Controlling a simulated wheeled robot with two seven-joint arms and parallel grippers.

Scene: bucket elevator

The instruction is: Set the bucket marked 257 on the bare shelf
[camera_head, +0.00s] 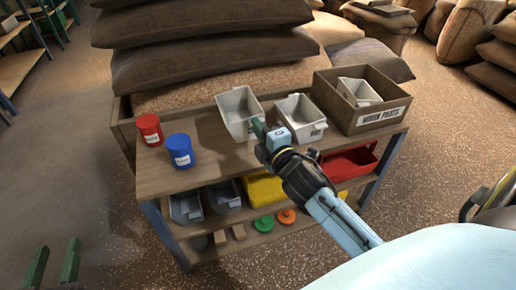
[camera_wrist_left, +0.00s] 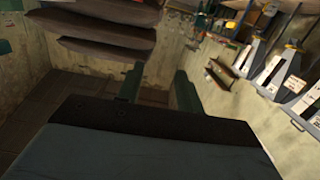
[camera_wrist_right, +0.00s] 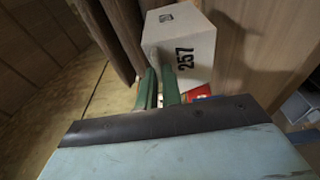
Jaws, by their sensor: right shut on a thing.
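The white bucket marked 257 (camera_wrist_right: 168,45) fills the upper middle of the right wrist view, and its number shows there. In the head view this bucket (camera_head: 237,110) is over the bench top. My right gripper (camera_head: 262,132) is shut on its near wall; its green fingers (camera_wrist_right: 158,88) meet the bucket in the wrist view. I cannot tell whether the bucket touches the wood. My left gripper (camera_head: 54,266) is open and empty at the lower left, its two fingers (camera_wrist_left: 158,88) apart. A bare wooden shelf (camera_head: 14,70) stands at the far upper left.
The bench top (camera_head: 165,175) also bears a red can (camera_head: 149,129), a blue can (camera_head: 180,151), another white bucket (camera_head: 303,112) and a WORN PARTS crate (camera_head: 385,116). Grey, yellow and red bins sit below. Sacks (camera_head: 215,55) are stacked behind. Floor at left is clear.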

